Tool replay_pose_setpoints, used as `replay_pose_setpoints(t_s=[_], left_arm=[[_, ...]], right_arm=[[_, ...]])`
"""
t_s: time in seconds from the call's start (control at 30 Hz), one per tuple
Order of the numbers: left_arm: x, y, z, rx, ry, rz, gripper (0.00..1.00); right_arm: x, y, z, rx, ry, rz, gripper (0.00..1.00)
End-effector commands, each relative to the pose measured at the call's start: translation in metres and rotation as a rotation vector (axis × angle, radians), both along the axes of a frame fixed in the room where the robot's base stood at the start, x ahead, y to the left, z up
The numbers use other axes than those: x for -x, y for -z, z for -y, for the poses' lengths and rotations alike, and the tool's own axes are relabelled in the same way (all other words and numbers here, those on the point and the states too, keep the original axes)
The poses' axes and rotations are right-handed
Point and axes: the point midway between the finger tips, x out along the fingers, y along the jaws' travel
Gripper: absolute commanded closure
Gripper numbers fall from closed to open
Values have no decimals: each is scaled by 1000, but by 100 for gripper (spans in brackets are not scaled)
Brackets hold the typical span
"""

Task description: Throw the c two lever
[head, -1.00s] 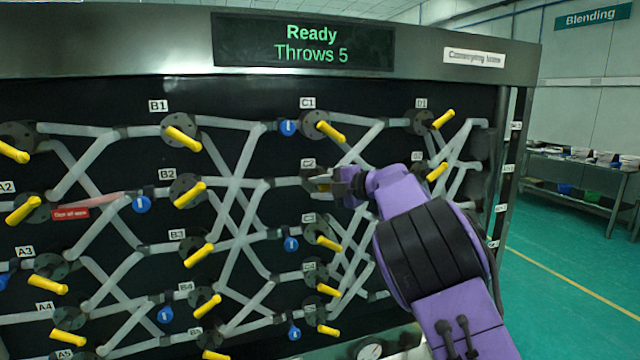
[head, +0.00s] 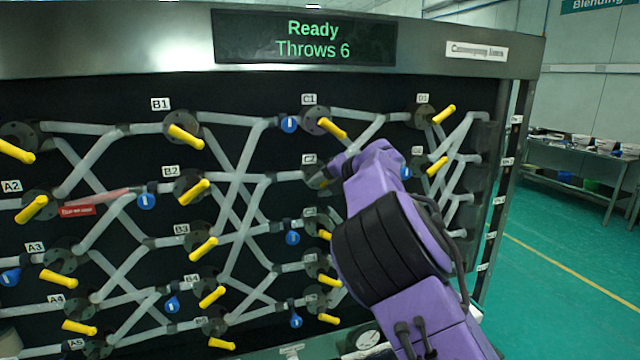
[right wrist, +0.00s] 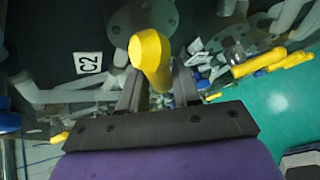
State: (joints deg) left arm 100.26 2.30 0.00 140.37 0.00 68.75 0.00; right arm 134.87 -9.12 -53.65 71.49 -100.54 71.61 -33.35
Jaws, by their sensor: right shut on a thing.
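The C2 lever is a yellow handle on a grey round flange; in the right wrist view the lever (right wrist: 152,52) stands between my two dark fingers, beside the C2 label (right wrist: 88,63). My right gripper (right wrist: 158,88) is shut on it. In the head view the C2 label (head: 309,159) and the valve's flange (head: 314,177) show just left of my right gripper (head: 332,176); my purple wrist hides most of the lever there. The display (head: 305,38) reads "Ready" and "Throws 6". My left gripper is not in view.
Other yellow levers stick out close by, such as C1 (head: 332,127) above and D2 (head: 437,166) to the right. Clear pipes and blue tags (head: 292,238) cover the black panel. Open green floor (head: 560,260) lies to the right.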

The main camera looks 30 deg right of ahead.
Motion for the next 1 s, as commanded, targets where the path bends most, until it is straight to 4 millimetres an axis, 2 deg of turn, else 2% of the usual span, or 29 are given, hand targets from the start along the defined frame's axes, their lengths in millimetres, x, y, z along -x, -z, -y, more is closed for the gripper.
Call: replay_pose_setpoints(t_s=[0.03,0.37,0.4,0.87,1.0], left_arm=[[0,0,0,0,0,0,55],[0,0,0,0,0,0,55],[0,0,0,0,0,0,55],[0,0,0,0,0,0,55],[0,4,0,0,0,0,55]], right_arm=[[1,5,3,4,7,-9,99],[1,4,3,4,6,-7,99],[1,4,3,4,6,-7,55],[-1,0,0,3,0,-1,55],[6,-3,1,3,0,2,55]])
